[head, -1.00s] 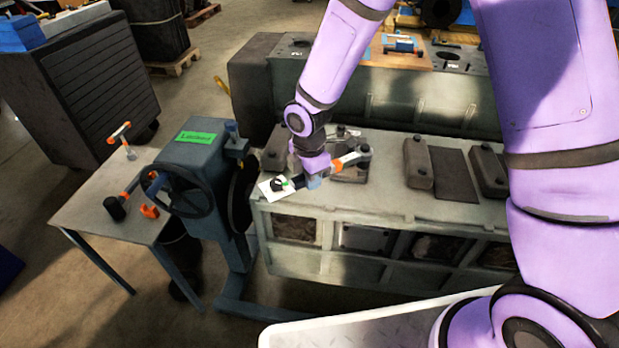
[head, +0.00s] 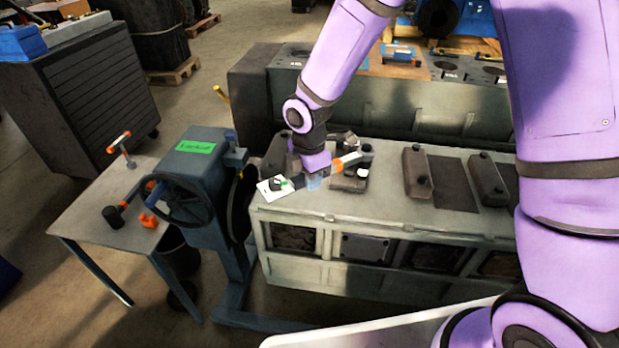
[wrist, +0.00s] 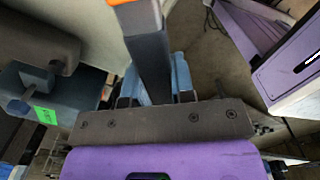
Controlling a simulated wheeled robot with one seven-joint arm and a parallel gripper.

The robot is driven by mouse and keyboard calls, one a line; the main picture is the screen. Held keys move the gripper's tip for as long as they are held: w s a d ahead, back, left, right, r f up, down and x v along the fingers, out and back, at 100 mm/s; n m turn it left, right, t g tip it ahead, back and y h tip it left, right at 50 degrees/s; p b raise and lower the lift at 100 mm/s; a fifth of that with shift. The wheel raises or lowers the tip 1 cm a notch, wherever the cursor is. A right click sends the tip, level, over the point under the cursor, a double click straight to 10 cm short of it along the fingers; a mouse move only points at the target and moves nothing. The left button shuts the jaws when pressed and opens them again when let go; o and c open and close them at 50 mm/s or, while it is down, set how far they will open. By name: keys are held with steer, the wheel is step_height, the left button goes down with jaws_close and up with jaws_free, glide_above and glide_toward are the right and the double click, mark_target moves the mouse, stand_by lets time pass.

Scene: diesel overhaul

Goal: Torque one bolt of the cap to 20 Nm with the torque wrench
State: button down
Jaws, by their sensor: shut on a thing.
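The torque wrench (head: 345,162) has a dark bar and an orange band. My gripper (head: 314,182) is shut on its bar, above the left end of the engine block's top. The wrench's far end points right, over or beside a dark cap (head: 348,183) with a light bolt head on it. I cannot tell whether the wrench touches a bolt. In the wrist view the wrench bar (wrist: 150,58) runs up between the blue fingers of my gripper (wrist: 163,85); its ends are hidden or cut off there.
More dark caps (head: 418,172) lie to the right on the block top (head: 390,213). A white card (head: 272,194) with small items lies by its left corner. A blue-grey stand with a handwheel and green label (head: 195,147) is left, beside a tool table (head: 75,220). A dark cabinet (head: 90,85) stands behind.

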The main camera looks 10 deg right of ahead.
steer(key=shift+r, duration=2.95)
steer(key=s+d, duration=0.1)
steer(key=s, duration=0.5)
steer(key=shift+s+d, duration=0.3)
steer(key=shift+s, duration=0.1)
steer(key=shift+s, duration=0.1)
